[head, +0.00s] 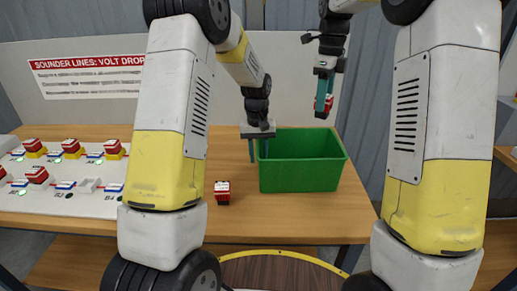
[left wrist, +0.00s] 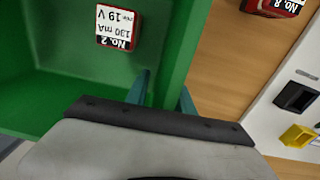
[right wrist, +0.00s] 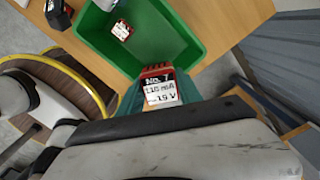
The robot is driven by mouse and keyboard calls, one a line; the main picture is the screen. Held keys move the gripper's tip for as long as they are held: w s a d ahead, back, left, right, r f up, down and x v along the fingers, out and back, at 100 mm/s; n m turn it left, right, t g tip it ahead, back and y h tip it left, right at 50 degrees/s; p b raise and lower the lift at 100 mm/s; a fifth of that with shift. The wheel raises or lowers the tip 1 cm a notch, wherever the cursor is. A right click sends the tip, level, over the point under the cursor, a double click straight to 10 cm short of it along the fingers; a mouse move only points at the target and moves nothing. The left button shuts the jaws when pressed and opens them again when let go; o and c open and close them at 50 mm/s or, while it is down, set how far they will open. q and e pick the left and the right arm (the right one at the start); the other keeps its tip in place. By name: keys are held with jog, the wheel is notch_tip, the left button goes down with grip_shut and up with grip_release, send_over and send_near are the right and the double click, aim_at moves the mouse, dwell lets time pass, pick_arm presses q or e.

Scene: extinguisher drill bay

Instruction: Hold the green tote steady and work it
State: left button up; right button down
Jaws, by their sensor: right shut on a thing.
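The green tote (head: 300,180) stands on the wooden table. A red sounder labelled No. 2, 130 mA (left wrist: 118,27) lies inside it; the head view hides it behind the front wall. My left gripper (head: 258,152) points down at the tote's left wall, one finger inside and one outside, with a gap between the fingers. My right gripper (head: 323,105) is above the tote, toward its right side, shut on a red sounder labelled No. 7 (right wrist: 159,88). Another red sounder, No. 8 (head: 222,192), stands on the table left of the tote.
A white panel (head: 100,207) at the left carries several red sounders on yellow bases, blue-marked parts and an empty-looking socket. A sign (head: 88,76) about volt drop hangs on the back board. Bare table (head: 285,220) lies in front of the tote.

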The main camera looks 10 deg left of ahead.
pick_arm(q)
grip_shut()
dwell(1.5)
